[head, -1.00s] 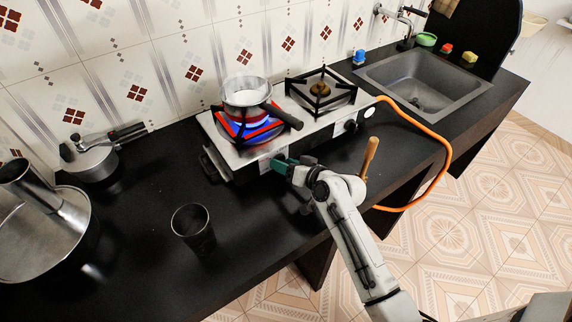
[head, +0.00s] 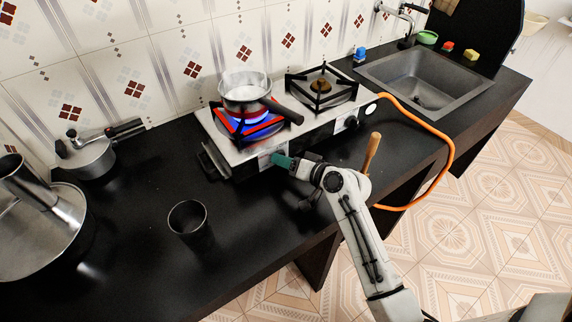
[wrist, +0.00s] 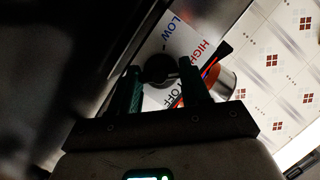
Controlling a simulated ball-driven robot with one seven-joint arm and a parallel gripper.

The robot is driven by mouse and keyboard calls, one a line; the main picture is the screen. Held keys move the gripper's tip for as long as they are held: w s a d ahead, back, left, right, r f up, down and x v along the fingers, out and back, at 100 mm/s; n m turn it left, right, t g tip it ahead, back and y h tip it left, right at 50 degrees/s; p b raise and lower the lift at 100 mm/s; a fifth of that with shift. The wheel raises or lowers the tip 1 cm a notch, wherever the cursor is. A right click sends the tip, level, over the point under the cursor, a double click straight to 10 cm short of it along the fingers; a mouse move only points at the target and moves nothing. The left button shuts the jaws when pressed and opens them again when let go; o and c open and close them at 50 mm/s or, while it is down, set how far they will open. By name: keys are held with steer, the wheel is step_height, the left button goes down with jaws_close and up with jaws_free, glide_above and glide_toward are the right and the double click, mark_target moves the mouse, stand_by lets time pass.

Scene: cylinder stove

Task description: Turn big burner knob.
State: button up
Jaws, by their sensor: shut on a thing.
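The two-burner stove (head: 228,153) stands on the black counter. The big burner knob (wrist: 160,69) is a dark round knob between my gripper's green fingers in the wrist view. My gripper (head: 281,160) is at the stove's front panel, below the left burner, and is shut on the knob. LOW, HIGH and OFF are printed on the white panel (wrist: 177,42) around the knob. In the head view my gripper hides the knob. A blue flame (head: 254,117) burns under a pot (head: 245,91) on the left burner.
Another black knob (head: 351,122) sits on the stove front to the right. The pot's dark handle (head: 287,113) sticks out toward the front. An orange hose (head: 447,141) curves beside the stove. A dark cup (head: 189,226) stands at the front left. A wooden handle (head: 372,152) rises near my arm.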

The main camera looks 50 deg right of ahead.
steer(key=m+b, duration=0.1)
steer(key=m+t+y+b, duration=0.1)
steer(key=m+b, duration=0.1)
steer(key=shift+d+f+m, duration=0.15)
steer(key=shift+f+m, duration=0.15)
steer(key=m+t+b, duration=0.2)
steer(key=m, duration=0.1)
steer(key=shift+m+y, duration=0.3)
steer(key=shift+y, duration=0.1)
steer(key=shift+m, duration=0.3)
steer(key=o, duration=1.1)
steer(key=shift+c, duration=0.2)
steer(key=s, duration=0.3)
steer(key=s+b, duration=0.1)
steer(key=s, duration=0.3)
steer(key=s+d+b, duration=0.1)
steer(key=s, duration=0.2)
steer(key=shift+s, duration=0.4)
